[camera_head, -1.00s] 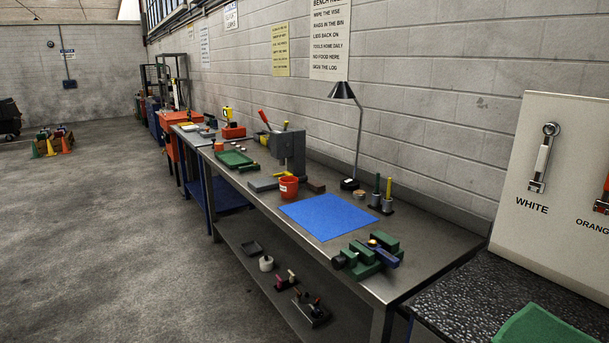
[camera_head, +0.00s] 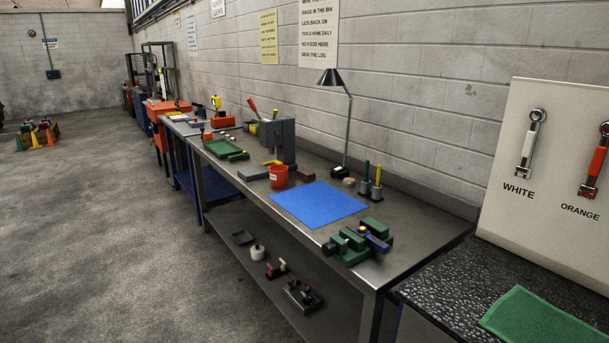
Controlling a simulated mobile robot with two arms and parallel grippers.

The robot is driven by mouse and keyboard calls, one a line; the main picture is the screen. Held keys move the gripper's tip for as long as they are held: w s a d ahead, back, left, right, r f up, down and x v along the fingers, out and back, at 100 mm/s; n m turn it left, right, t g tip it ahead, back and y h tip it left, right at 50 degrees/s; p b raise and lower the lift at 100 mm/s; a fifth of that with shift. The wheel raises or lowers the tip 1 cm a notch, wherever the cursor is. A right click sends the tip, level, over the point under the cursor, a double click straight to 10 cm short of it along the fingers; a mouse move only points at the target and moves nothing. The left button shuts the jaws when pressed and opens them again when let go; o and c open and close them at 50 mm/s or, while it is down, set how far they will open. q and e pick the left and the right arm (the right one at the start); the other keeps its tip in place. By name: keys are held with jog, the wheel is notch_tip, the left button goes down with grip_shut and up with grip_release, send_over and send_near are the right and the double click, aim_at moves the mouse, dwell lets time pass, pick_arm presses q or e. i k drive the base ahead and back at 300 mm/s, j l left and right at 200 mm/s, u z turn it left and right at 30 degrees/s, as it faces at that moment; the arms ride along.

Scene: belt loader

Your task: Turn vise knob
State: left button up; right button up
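A green vise (camera_head: 358,242) sits on the near right end of the steel workbench (camera_head: 424,246). It has green jaw blocks, a dark round knob-like end (camera_head: 329,249) facing the bench's front edge, a blue part (camera_head: 377,243) on its right and a small yellow-brown piece on top. Which of these parts is the knob that turns is too small to tell. Neither of my grippers shows in this view.
A blue mat (camera_head: 318,204) lies left of the vise, with a red cup (camera_head: 278,176) beyond it. A lamp (camera_head: 337,78) and two upright holders stand behind. A dark counter with a green cloth (camera_head: 545,323) and a wrench board (camera_head: 560,170) are at right. Open floor lies left.

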aim_at(329, 249)
jog(key=l+u, duration=0.1)
jog(key=l, duration=1.35)
